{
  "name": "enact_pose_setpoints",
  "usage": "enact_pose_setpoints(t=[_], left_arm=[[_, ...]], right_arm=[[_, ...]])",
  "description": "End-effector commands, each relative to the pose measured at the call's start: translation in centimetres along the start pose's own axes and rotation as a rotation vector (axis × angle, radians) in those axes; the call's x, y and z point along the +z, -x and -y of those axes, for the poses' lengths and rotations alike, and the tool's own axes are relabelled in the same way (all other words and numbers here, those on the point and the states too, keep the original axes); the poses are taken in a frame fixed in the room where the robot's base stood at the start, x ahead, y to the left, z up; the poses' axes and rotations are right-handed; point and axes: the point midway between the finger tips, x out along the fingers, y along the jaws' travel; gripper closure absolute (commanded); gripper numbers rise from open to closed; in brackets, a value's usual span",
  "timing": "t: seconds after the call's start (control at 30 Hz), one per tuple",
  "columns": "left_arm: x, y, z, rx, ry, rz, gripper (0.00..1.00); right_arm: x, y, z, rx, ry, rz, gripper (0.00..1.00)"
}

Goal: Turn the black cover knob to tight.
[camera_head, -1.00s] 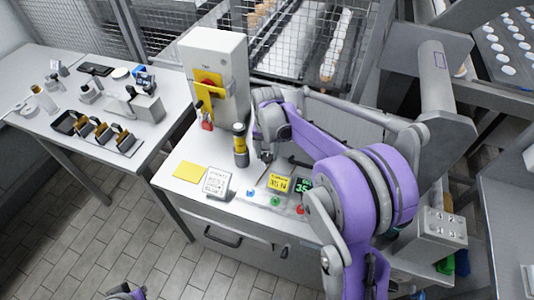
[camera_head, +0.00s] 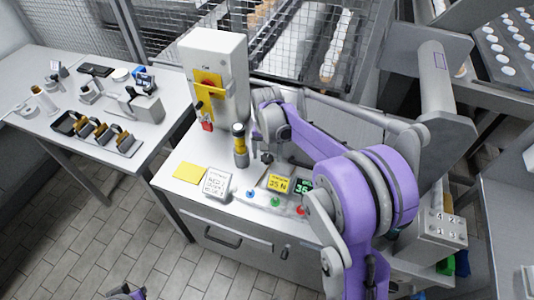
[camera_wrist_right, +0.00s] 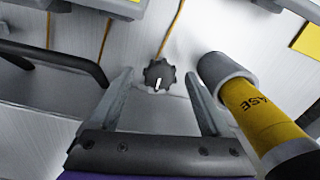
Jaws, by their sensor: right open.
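The black cover knob (camera_wrist_right: 159,76) shows in the right wrist view, a lobed round knob with a white mark pointing toward the bottom of that picture. My right gripper (camera_wrist_right: 158,73) is open, with one finger on each side of the knob and a gap at both sides. I cannot tell how far the fingertips are above it. In the head view my right arm reaches over the workbench, and its wrist hides much of the area around a small dark thing (camera_head: 267,157), perhaps the knob. My left gripper is not clearly in view.
A yellow-and-grey grease tube (camera_wrist_right: 262,110) stands close beside my right gripper; it also shows in the head view (camera_head: 240,145). A white box with a yellow plate (camera_head: 221,60) stands behind.

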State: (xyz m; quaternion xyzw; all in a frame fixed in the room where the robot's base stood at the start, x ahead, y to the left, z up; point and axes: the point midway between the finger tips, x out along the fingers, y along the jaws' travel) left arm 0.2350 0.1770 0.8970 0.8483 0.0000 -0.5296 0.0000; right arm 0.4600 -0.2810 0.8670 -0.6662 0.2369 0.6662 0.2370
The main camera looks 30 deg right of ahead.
Motion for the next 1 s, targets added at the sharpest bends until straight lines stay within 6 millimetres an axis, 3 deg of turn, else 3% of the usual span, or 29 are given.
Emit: enact_pose_setpoints(t=[0.17,0.5,0.7,1.0], left_arm=[[-0.1,0.1,0.0,0.0,0.0,0.0,1.0],[-0.4,0.5,0.0,0.0,0.0,-0.003,1.0],[-0.5,0.6,0.0,0.0,0.0,-0.003,1.0],[-0.5,0.6,0.0,0.0,0.0,-0.004,1.0]], right_arm=[[0.0,0.7,0.0,0.0,0.0,0.0,0.19],[0.0,7.2,0.0,0.0,0.0,0.0,0.19],[0.0,10.0,0.0,0.0,0.0,0.0,0.19],[0.0,10.8,0.0,0.0,0.0,0.0,0.19]])
